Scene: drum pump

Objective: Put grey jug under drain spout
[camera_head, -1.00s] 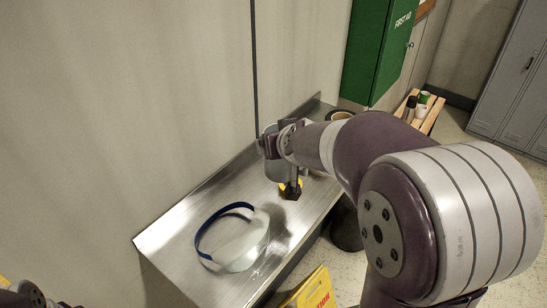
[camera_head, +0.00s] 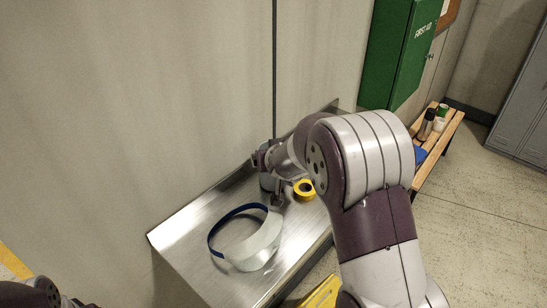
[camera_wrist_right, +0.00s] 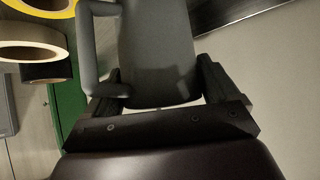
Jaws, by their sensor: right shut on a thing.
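The grey jug (camera_wrist_right: 155,45) fills the middle of the right wrist view, its handle on the left side. My right gripper (camera_wrist_right: 160,90) is shut on it, with one dark finger on each side of the body. In the head view the right gripper (camera_head: 267,165) is over the far half of the steel bench, near the wall. There the jug (camera_head: 267,182) shows only in small part beside the gripper; I cannot tell whether it touches the bench. Part of my left arm shows at the bottom left, but its fingers do not. No drain spout is visible.
A face shield with a blue band (camera_head: 238,238) lies on the steel bench (camera_head: 185,233). A yellow tape roll (camera_head: 304,189) lies right of the right gripper. A green first aid cabinet (camera_head: 400,50), a wooden seat bench (camera_head: 440,140) and a yellow sign (camera_head: 322,292) are around it.

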